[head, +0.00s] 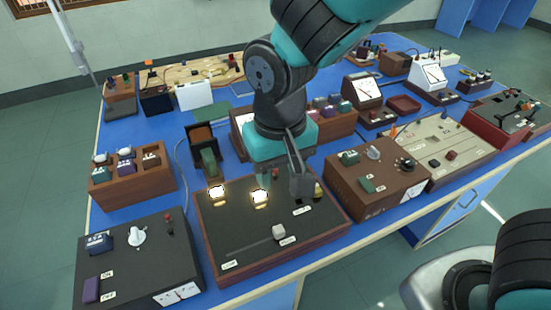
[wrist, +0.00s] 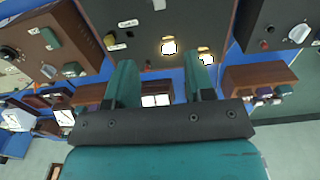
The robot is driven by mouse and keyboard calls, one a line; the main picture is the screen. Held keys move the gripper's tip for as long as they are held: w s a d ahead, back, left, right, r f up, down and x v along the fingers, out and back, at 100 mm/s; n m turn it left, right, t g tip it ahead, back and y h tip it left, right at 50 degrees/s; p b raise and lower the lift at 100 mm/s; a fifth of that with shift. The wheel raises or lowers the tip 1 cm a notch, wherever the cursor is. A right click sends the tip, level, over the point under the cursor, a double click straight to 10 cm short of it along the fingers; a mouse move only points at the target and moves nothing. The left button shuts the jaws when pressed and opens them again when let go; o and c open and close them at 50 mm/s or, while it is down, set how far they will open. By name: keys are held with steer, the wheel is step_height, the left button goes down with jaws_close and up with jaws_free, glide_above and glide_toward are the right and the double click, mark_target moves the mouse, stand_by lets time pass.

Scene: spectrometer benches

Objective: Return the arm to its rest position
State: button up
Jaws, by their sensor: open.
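My arm reaches in from the top of the head view. My gripper (head: 283,183) points down over the far part of a black panel box with a wooden frame (head: 330,222). Its jaws are apart, with nothing between them. In the wrist view, the two teal fingers of my gripper (wrist: 160,82) also stand apart and empty. The black panel (wrist: 135,42) lies beyond them there. My gripper looks to be above the panel; whether it touches anything cannot be told. The gripper hides part of the panel's far side and the bench behind it.
The panel has two lit lamps (head: 260,197) and a white slider knob (head: 279,232). A black box (head: 140,265) stands to its left, a brown box (head: 375,185) to its right. A wooden rack (head: 131,187) and several instruments crowd the blue bench (head: 345,243).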

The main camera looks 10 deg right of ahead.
steer(key=s+d+r+n+y, duration=0.4)
steer(key=s+d+r+n, duration=0.1)
steer(key=s+r, duration=0.4)
steer(key=shift+s+d, duration=0.25)
steer(key=shift+d, duration=0.3)
stand_by(1.1)
